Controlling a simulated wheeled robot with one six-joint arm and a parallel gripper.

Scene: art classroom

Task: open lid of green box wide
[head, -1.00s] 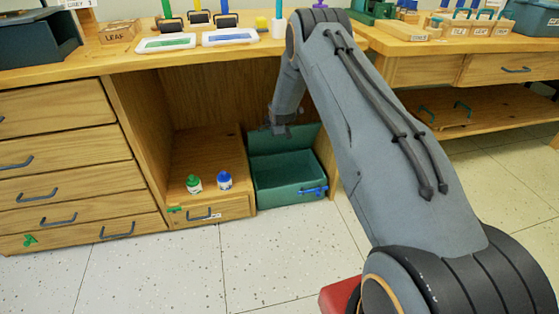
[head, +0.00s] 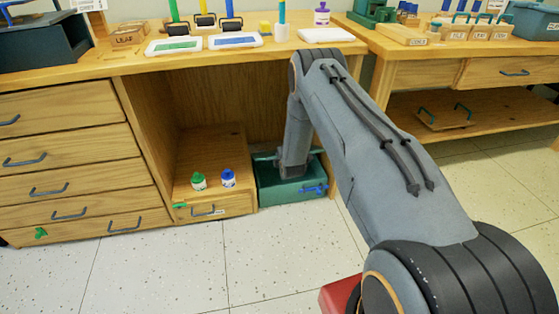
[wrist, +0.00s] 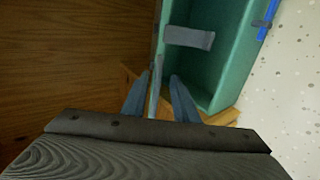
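The green box (head: 292,192) stands on the floor in the desk's open bay, with a blue latch (head: 314,189) on its front. Its lid (head: 264,158) shows only as a narrow strip behind the box, partly hidden by my arm. In the wrist view the box interior (wrist: 208,75) is exposed, and a thin teal strip, seemingly the lid edge (wrist: 155,85), runs between my fingers. My gripper (wrist: 158,88) has its fingers apart, one on each side of that strip. I cannot tell whether they touch it. My fingertips are hidden in the head view.
The bay's side panel stands close on the right.

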